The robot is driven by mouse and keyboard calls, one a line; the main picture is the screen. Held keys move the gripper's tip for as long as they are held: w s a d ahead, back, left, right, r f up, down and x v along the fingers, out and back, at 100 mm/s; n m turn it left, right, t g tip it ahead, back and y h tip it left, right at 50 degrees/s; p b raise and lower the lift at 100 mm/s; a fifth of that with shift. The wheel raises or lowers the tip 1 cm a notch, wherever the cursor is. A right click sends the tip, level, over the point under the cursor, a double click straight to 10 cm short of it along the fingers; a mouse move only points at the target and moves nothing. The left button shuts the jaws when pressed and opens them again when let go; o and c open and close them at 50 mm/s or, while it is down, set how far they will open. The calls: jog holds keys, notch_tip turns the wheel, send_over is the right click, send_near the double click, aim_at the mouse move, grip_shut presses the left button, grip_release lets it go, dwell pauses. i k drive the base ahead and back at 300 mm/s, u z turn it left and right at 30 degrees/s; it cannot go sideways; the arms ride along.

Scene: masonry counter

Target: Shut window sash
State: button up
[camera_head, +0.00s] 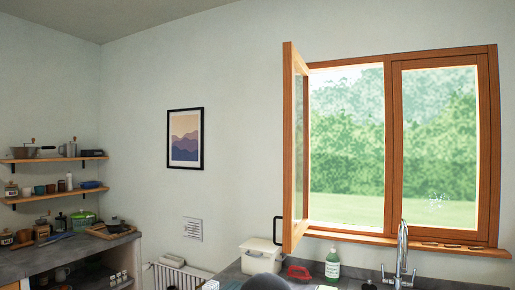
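The window sash (288,150) is a narrow wooden frame with glass, hinged at the left side of the window opening. It stands wide open, swung into the room and seen almost edge-on. A black C-shaped handle (275,230) shows at its lower left. The wooden window frame (450,52) holds a second sash (397,150) on the right, which sits flush in the frame. The left opening shows greenery outside. My gripper is not in view.
Below the window, a white lidded bin (258,256), a red item (299,273), a green bottle (333,264) and a chrome tap (402,255) stand along the counter. A rounded grey shape cuts the bottom edge. Shelves (60,158) with kitchenware hang at left.

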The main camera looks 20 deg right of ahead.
aim_at(292, 59)
jog(key=z, duration=0.1)
jog(key=k, duration=0.3)
jog(key=u, duration=0.8)
jog(key=i, duration=1.7)
jog(key=z, duration=0.8)
jog(key=i, duration=1.1)
jog(key=z, duration=1.45)
jog(key=i, duration=0.65)
jog(key=z, duration=0.55)
